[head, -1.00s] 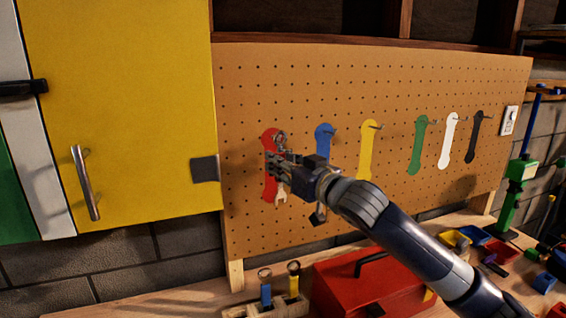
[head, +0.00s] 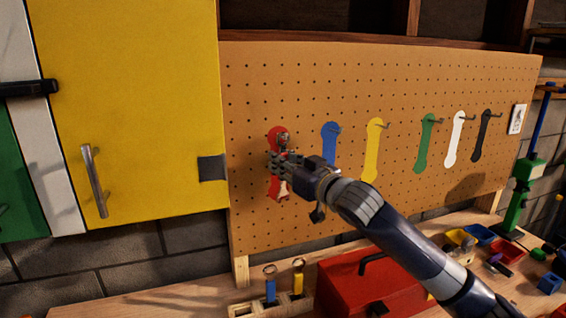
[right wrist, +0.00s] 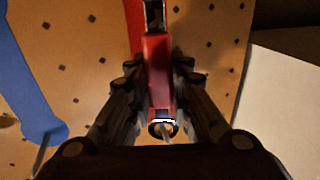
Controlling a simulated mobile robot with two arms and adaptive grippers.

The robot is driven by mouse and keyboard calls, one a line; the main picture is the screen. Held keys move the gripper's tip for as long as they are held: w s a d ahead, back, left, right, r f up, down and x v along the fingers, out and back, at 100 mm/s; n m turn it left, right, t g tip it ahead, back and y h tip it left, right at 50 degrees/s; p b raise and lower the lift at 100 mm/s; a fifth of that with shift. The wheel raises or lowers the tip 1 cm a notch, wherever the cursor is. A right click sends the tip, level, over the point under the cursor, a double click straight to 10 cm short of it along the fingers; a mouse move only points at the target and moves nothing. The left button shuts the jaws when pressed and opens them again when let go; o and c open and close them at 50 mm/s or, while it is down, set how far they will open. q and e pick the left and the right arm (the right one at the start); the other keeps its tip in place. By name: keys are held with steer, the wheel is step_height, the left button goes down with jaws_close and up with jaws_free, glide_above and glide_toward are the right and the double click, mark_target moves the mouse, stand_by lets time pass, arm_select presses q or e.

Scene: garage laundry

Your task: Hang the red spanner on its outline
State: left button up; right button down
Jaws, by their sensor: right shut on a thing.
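The red spanner (right wrist: 158,75) is in my right gripper (head: 279,162), which is shut on its red handle. The right wrist view shows the fingers (right wrist: 160,92) on both sides of the handle. The spanner is roughly upright in front of the red outline (head: 276,133) on the pegboard, covering part of it. Its metal ring end is at the top, and a grey peg tip shows in the ring's opening in the wrist view. I cannot tell how far the peg goes through. My fingers hide the middle of the spanner. My left gripper is not in view.
The pegboard (head: 400,80) has blue (head: 330,140), yellow (head: 374,145), green, white and black outlines with pegs to the right. A yellow cabinet door (head: 130,110) is at left. A red toolbox (head: 345,285) and a wooden rack (head: 300,303) with two tools stand below.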

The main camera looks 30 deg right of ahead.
steer(key=c, duration=1.4)
jaws_free()
steer(key=shift+f, duration=0.1)
steer(key=s, duration=1.2)
steer(key=shift+d, duration=0.15)
